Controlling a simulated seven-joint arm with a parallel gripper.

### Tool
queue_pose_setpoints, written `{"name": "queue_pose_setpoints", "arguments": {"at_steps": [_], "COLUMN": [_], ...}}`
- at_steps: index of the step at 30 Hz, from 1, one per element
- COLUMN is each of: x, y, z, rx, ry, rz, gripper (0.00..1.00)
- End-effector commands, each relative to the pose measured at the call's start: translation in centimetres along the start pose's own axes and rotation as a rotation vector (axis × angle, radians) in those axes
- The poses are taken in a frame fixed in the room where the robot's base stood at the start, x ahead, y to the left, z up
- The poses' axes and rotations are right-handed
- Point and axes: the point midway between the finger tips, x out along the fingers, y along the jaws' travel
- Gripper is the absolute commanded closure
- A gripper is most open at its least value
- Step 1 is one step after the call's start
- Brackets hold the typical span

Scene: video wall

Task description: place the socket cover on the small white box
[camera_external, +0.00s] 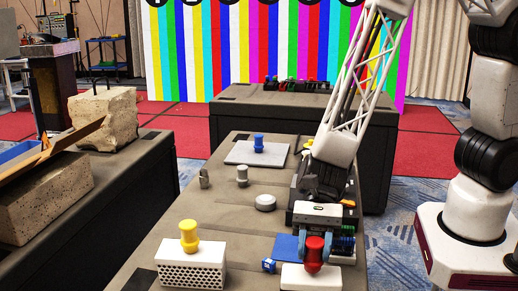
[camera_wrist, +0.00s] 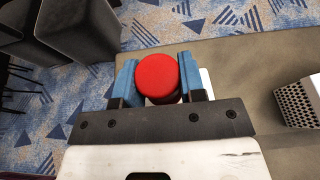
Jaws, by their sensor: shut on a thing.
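A red round-topped, knob-shaped piece (camera_external: 315,250) is between the two blue fingers of my gripper (camera_external: 316,246). In the wrist view the red piece (camera_wrist: 157,75) fills the gap between the fingers, and my gripper (camera_wrist: 157,80) is shut on it. I cannot tell for sure whether it is the socket cover. A small white box (camera_external: 311,278) is right below the red piece, at the near edge of the picture; its side (camera_wrist: 206,83) shows past the right finger in the wrist view. Whether the red piece touches the box is unclear.
A perforated white box (camera_external: 188,272) with a yellow knob piece (camera_external: 189,236) stands at left. A blue knob piece (camera_external: 259,143) stands on a grey plate (camera_external: 240,153) farther back. A small blue piece (camera_external: 268,265) and a blue pad (camera_external: 287,246) are near my gripper.

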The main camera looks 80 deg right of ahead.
Motion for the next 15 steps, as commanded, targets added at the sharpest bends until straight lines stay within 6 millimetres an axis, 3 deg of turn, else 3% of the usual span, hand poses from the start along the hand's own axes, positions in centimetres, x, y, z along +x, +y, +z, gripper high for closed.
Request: {"name": "queue_pose_setpoints", "arguments": {"at_steps": [15], "x": [0.36], "y": [0.01], "z": [-0.89], "rx": [0.000], "ry": [0.000], "rz": [0.000], "gripper": [0.85]}}
